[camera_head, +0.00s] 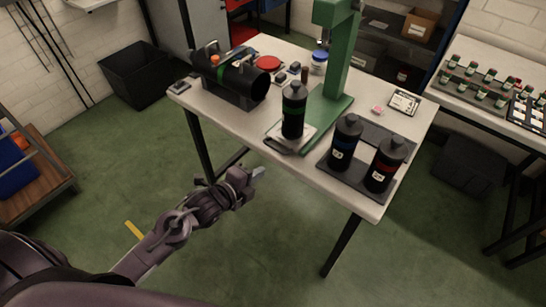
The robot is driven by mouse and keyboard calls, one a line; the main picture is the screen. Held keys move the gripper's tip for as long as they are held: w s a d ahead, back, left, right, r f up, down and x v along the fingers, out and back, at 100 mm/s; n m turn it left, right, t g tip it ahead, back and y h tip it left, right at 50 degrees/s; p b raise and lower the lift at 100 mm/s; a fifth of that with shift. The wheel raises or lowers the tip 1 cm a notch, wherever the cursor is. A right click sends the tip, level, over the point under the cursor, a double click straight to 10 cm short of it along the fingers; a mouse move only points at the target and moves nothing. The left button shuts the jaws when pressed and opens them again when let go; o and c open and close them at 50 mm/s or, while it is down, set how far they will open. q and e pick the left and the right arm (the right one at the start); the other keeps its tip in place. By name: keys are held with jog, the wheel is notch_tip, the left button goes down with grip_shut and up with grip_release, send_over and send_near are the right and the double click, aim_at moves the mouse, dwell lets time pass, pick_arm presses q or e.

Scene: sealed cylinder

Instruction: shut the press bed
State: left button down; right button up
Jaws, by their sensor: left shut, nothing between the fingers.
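The green press (338,60) stands on the white table, its column rising out of the top of the picture. Its light press bed (307,134) sticks out at the front left of the green base (326,103), with a dark handle (280,146) at its near edge. A black cylinder with a green band (293,112) stands upright on the bed and hides part of it. My left gripper (259,172) is shut and empty, in front of the table, below and left of the bed handle, apart from it. My right gripper is not in view.
Two black bottles, one blue-banded (344,143) and one red-banded (384,165), stand on a dark tray (347,179) at the table's front right. A black horizontal tube (240,82) lies on the left. The floor before the table (195,90) is clear.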

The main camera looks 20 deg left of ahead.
aim_at(295, 133)
pick_arm(q)
jog(key=w+d+p, duration=0.1)
jog(key=w+d, duration=0.1)
jog(key=w, duration=0.4)
jog(key=shift+w+d+f, duration=0.2)
jog(key=shift+w+d, duration=0.05)
jog(key=shift+w, duration=0.1)
jog(key=w+d+b, duration=0.1)
jog(key=w+b, duration=0.1)
jog(key=w, duration=0.2)
jog(key=w+d+b, duration=0.2)
jog(key=w, duration=0.2)
jog(key=w+d+b, duration=0.1)
jog(key=w+b, duration=0.1)
jog(key=w, duration=0.2)
jog(key=shift+d+f, duration=0.2)
jog(key=shift+w+r+b, duration=0.15)
jog(key=shift+w+b, duration=0.1)
jog(key=shift+b, duration=0.05)
jog(key=shift+r, duration=0.25)
